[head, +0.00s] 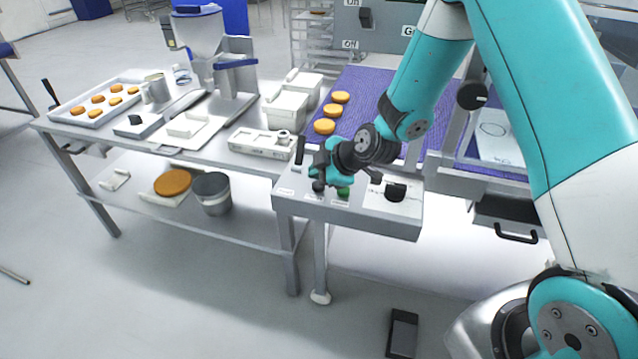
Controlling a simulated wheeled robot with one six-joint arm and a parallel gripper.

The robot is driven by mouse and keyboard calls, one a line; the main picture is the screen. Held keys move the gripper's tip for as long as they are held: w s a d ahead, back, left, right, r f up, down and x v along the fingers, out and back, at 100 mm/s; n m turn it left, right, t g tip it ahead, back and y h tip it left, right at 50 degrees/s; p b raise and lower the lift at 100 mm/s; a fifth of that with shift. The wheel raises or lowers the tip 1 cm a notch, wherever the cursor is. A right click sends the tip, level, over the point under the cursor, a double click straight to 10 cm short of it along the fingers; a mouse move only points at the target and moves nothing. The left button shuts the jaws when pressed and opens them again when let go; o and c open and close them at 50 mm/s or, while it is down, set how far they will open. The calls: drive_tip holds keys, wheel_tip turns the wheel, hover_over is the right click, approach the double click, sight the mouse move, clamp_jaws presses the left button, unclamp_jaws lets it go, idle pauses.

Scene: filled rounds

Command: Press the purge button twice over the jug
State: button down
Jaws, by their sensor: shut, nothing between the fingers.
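My gripper (322,180) is shut and empty, pointing down over the left part of a grey control panel (385,226). A green button (343,193) shows just right of the gripper's tip. The panel's small labels are too small to read, so I cannot tell which control is the purge button. The gripper hides part of the panel, and I cannot tell whether its tip touches a control. A grey jug-like vessel (157,87) stands on the left bench beside the tray, far from my gripper; I cannot be sure it is the jug.
A black lever (300,151) and a black knob (395,192) flank the gripper. Orange rounds (324,126) lie on the purple belt (362,92) behind. The left bench (85,131) holds a tray of rounds and white bins (287,108). A bucket (213,195) stands below.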

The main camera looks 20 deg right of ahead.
drive_tip(key=shift+f, duration=0.1)
drive_tip(key=shift+f+b, duration=0.35)
drive_tip(key=shift+b, duration=0.3)
drive_tip(key=shift+f+b, duration=0.55)
drive_tip(key=shift+b, duration=0.1)
idle(0.6)
drive_tip(key=shift+r, duration=0.2)
drive_tip(key=shift+r+p, duration=0.5)
drive_tip(key=shift+r, duration=0.3)
drive_tip(key=shift+r+p, duration=1.4)
drive_tip(key=shift+r, duration=1.15)
